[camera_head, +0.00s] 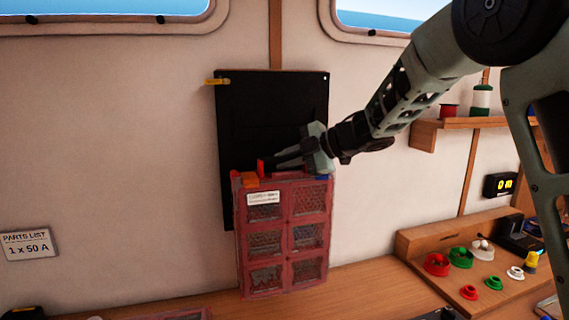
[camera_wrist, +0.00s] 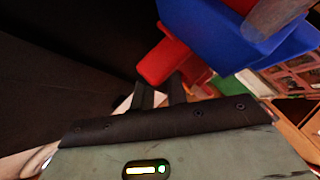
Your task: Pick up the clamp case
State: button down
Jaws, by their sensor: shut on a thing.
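The clamp case seems to be the red case (camera_head: 284,190) with clear windowed compartments and a white label, upright in front of a black panel. My gripper (camera_head: 266,164) is at its top left edge, with its fingers pointing left. In the wrist view the two dark fingers (camera_wrist: 160,92) are closed at a red part (camera_wrist: 162,62), which seems to be on the top of the case. A blue piece (camera_wrist: 225,32) is beside it. The fingers hide part of the grip. I cannot tell whether the case's bottom touches the bench.
The black panel (camera_head: 265,105) is on the wall behind the case. The wooden bench (camera_head: 365,282) runs below. A wooden rack (camera_head: 465,262) with red, green and white spools is at right, under a shelf (camera_head: 475,127). A parts list sign (camera_head: 29,244) is at left.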

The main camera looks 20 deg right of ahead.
jog(key=s+b, duration=0.4)
jog(key=s, duration=1.2)
jog(key=w+r+p, duration=0.4)
jog(key=r+p, duration=0.2)
jog(key=r, duration=0.3)
jog(key=w+r+p, duration=0.3)
jog(key=r+p, duration=0.2)
jog(key=r, duration=0.4)
jog(key=shift+w+f+p, duration=0.2)
jog(key=shift+w+p, duration=0.15)
jog(key=shift+w, duration=4.6)
jog(key=shift+w+p, duration=1)
jog(key=shift+w, duration=0.1)
